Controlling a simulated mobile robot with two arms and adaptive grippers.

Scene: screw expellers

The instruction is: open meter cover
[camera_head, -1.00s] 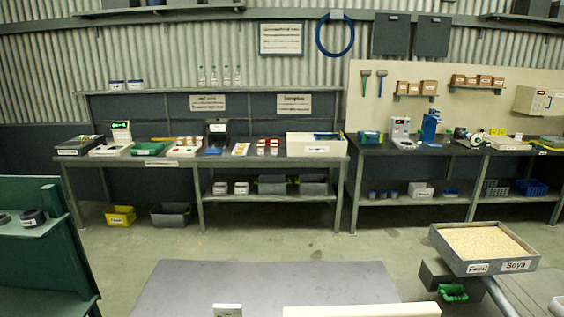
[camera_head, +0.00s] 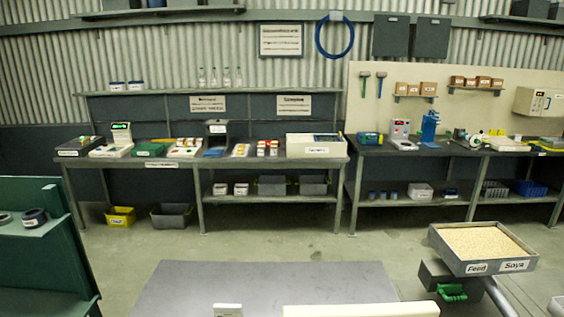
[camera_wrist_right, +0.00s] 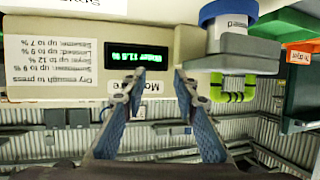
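In the right wrist view, a cream meter (camera_wrist_right: 55,55) fills the upper left, seen upside down, with a lit green display (camera_wrist_right: 138,54) and printed dryness limits. My right gripper (camera_wrist_right: 152,84) is open and empty, its two blue-padded fingers apart. Its tips appear close to the meter's edge below the display; I cannot tell whether they touch. My left gripper is not in view.
In the head view, a seed tray (camera_head: 480,245) stands at the lower right. Floor between the benches and the grey surface (camera_head: 265,283) is mostly clear.

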